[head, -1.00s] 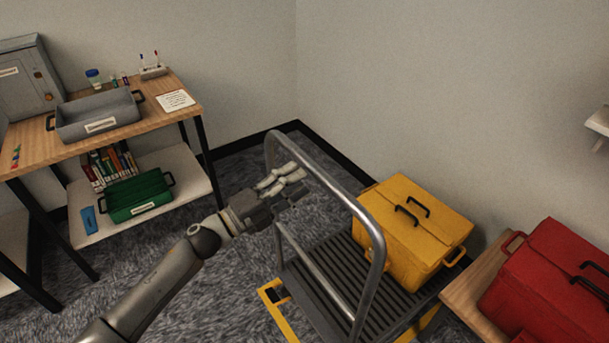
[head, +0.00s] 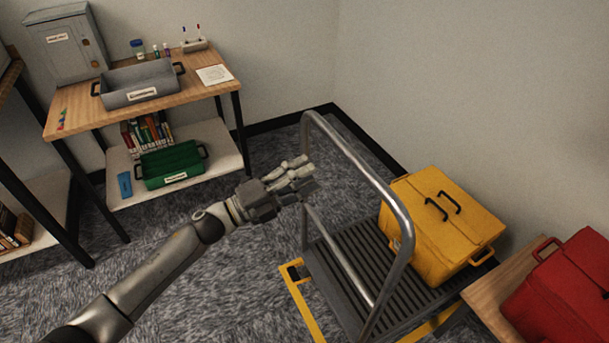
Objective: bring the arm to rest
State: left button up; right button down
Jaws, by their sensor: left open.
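My left arm (head: 150,275) reaches in from the lower left of the head view. My left gripper (head: 303,174) is open and empty, in the air in the middle of the view. In the picture its fingers point right, close to the upright of the cart's metal handle (head: 352,160); I cannot tell the exact gap. My right gripper does not show.
A cart (head: 340,285) carries a yellow box (head: 440,235). A red box (head: 560,290) sits on a wooden table (head: 490,290) at the right. At the left, a shelf table (head: 85,118) holds a grey tray (head: 140,87) above and a green tray (head: 172,167) below. Carpet (head: 230,285) is clear between.

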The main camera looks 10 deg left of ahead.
pick_arm(q)
jog(key=w+a+f+n+t+y+p, duration=0.15)
jog(key=a+f+n+y, duration=0.35)
jog(key=f, duration=0.5)
jog(key=a+f+n+t+y, duration=0.2)
jog(key=a+f+n+y, duration=0.2)
jog(key=f+n, duration=0.4)
jog(key=s+a+f+n+g+y+p, duration=0.1)
jog(key=s+a+f+n+y, duration=0.2)
jog(key=f, duration=0.6)
jog(key=s+a+f+n+g+y, duration=0.1)
jog(key=s+a+f+n+g, duration=0.15)
jog(key=s+f, duration=0.5)
jog(key=s+a+f+n+g+y+p, duration=0.1)
jog(key=s+a+f+n+g+y, duration=0.15)
jog(key=s+f, duration=0.6)
jog(key=s+a+f+n+g+y, duration=0.1)
jog(key=s+f+n+g, duration=0.15)
jog(key=s+f, duration=0.65)
jog(key=s+f+n+g, duration=0.1)
jog(key=s+f+g, duration=0.1)
jog(key=s, duration=0.9)
jog(key=s+d+f+n+g, duration=0.1)
jog(key=s+n+g, duration=0.1)
jog(key=s, duration=0.9)
jog(key=shift+s+d+f+g+p, duration=0.25)
jog(key=shift+f+g+p, duration=0.15)
jog(key=shift+g, duration=0.2)
jog(key=shift+w, duration=0.1)
